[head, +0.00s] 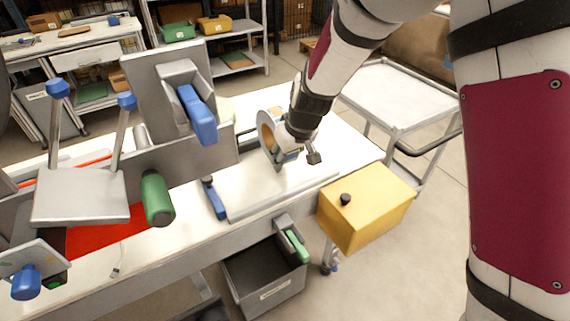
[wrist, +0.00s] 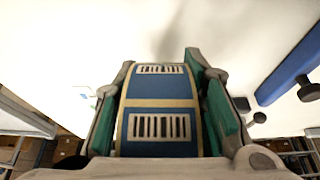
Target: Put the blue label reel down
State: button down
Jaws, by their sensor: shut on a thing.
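The blue label reel (wrist: 158,122) is between the two green-padded fingers of my gripper (wrist: 160,66) in the wrist view. Its curved rim faces the camera, with blue labels, white barcode patches and tan bands. My gripper is shut on it. In the head view my gripper (head: 287,150) is low over the right part of the white workbench (head: 327,147). A round reel with a tan middle (head: 267,138) shows there, partly hidden by my wrist. I cannot tell whether its lower edge touches the bench.
A yellow box (head: 367,207) stands at the bench's right front corner. A blue-handled lever (head: 215,200) and a grey machine with a green roller (head: 157,198) lie to the left. A grey bin (head: 262,281) is below the front edge. A white cart (head: 400,97) stands behind right.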

jog(key=shift+w+a, duration=0.2)
jog(key=shift+w, duration=0.1)
jog(key=shift+f+b, duration=0.3)
jog(key=shift+f, duration=1.45)
jog(key=shift+f, duration=0.2)
jog(key=c, duration=1)
grip_release()
jog(key=shift+c, duration=0.2)
jog(key=shift+r, duration=0.1)
jog(key=p+v, duration=0.2)
jog(key=v, duration=1)
